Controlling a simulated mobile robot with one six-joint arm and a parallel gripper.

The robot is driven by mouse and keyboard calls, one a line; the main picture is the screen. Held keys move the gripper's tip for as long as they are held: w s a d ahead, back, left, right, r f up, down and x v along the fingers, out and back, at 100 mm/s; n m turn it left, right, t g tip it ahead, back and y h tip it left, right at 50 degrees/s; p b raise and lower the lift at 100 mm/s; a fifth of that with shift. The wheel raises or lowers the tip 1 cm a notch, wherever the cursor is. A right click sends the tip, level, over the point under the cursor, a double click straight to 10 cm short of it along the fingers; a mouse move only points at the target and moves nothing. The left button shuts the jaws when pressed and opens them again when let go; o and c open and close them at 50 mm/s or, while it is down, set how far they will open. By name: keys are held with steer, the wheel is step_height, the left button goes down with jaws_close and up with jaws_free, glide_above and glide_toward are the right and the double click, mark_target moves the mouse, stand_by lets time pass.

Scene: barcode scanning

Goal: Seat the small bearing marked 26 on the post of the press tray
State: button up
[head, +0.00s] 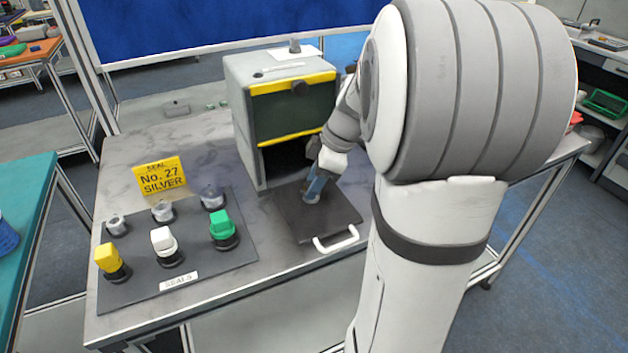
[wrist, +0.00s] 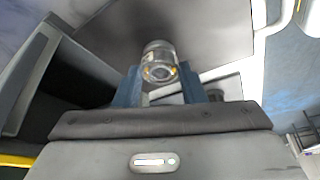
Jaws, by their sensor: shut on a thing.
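My gripper (head: 316,186) reaches down over the dark press tray (head: 335,222), which sticks out in front of the press. In the wrist view its blue fingers (wrist: 160,84) are shut on a small silver ring-like part (wrist: 159,60), taken to be the bearing. The part also shows at the fingertips in the head view (head: 311,198), at or just above the tray surface; I cannot tell if it touches. No 26 is readable on it. The tray's post is not visible, perhaps hidden by the part or the fingers.
The grey press (head: 285,112) with yellow bars stands right behind the tray. The tray has a white handle (head: 337,243) in front. At left, a dark mat (head: 190,255) holds silver parts and yellow, white and green pieces.

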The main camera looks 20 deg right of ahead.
steer(key=shift+f+b, duration=0.4)
steer(key=shift+b, duration=0.1)
steer(key=o, duration=1.4)
step_height(320, 180, up, 8)
steer(key=p, duration=0.4)
steer(key=shift+f, duration=0.15)
steer(key=s+a+f+m+h, duration=0.1)
steer(key=s+a+m, duration=0.2)
steer(key=s+m, duration=0.1)
steer(key=s+a+f+m+h, duration=0.1)
steer(key=s+a+m, duration=0.2)
steer(key=s+m, duration=0.1)
steer(key=s+a+f+m+h+p, duration=0.1)
steer(key=s+a+m+h, duration=0.1)
steer(key=s+a+m, duration=0.2)
steer(key=shift+s+m+t, duration=0.3)
steer(key=shift+s, duration=0.9)
